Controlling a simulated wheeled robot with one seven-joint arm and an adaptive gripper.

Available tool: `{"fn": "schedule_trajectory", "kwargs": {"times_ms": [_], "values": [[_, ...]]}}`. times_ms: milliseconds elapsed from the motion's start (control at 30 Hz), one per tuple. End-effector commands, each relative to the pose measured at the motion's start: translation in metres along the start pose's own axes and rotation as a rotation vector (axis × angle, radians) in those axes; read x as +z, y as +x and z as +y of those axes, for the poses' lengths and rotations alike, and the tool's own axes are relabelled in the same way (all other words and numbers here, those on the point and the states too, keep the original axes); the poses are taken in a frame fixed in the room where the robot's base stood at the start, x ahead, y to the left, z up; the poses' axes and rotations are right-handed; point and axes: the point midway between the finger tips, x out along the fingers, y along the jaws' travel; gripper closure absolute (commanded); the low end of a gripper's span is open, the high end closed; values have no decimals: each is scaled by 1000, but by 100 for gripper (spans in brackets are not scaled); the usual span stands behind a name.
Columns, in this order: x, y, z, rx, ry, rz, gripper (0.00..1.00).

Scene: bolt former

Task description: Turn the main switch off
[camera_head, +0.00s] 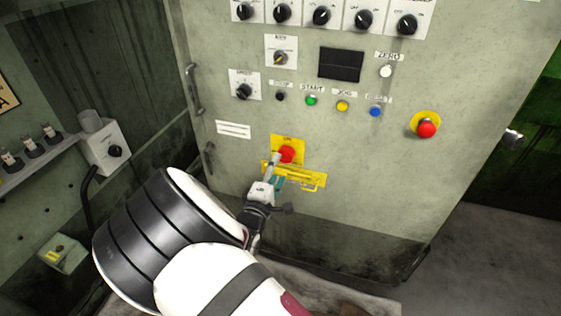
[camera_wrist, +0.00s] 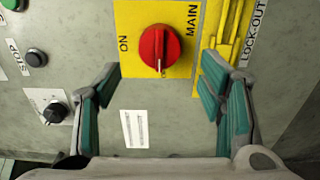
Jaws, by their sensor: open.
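The main switch is a red rotary knob (camera_head: 287,153) on a yellow plate, low on the grey-green cabinet front. In the wrist view the red knob (camera_wrist: 158,48) sits on its yellow plate (camera_wrist: 125,12), marked ON and MAIN. A light mark on the knob's rim points toward the bottom of that view. My gripper (camera_head: 272,170) is at the cabinet front, just below the knob, partly covering the plates there. In the wrist view my gripper (camera_wrist: 161,92) is open, its teal-padded fingers apart and empty, with the knob beyond and between them.
A yellow lock-out bracket (camera_head: 312,182) lies just below the switch, close to one finger. A red emergency button (camera_head: 427,129) is at right. Start (camera_head: 311,100), yellow (camera_head: 342,106) and blue (camera_head: 375,111) buttons sit above. A vertical handle (camera_head: 194,90) is on the left edge.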

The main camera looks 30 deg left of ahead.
Motion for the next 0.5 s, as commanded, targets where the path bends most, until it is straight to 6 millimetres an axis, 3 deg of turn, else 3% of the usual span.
{"fn": "schedule_trajectory", "kwargs": {"times_ms": [200,500], "values": [[-1,-40,0,-1,0,2,37],[0,-59,0,0,0,0,37]]}}
